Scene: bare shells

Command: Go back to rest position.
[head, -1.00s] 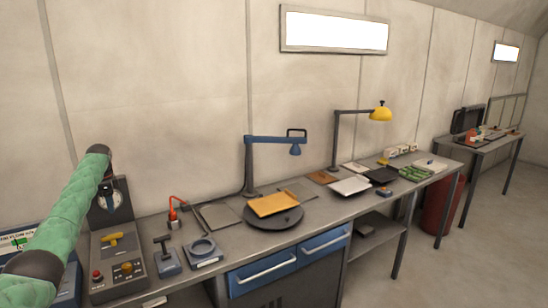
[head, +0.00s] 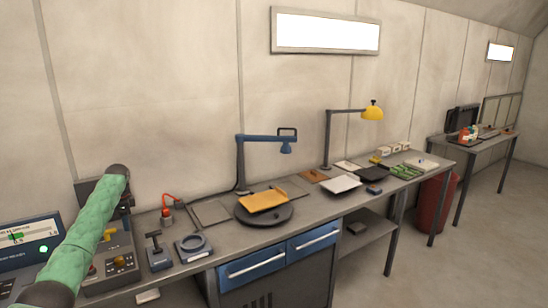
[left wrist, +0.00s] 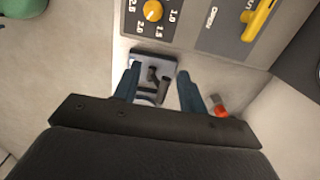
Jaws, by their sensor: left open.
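My left arm, in a green sleeve (head: 85,240), comes in from the lower left of the head view and ends in a dark joint over the left end of the bench. My left gripper (left wrist: 158,70) shows in the left wrist view with two blue fingers spread apart. Nothing is held between them. Beyond the fingertips is a grey block with a dark lever (left wrist: 152,78); whether the fingers touch it I cannot tell. The same lever block (head: 158,256) stands on the bench in the head view. My right gripper is not in view.
A control box (head: 112,276) with yellow knobs stands under my arm, with a blue meter box (head: 28,256) to its left. The long bench holds a ring fixture (head: 193,246), a turntable (head: 264,215) with an orange tray, and a blue lamp (head: 262,138). Open floor lies at right.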

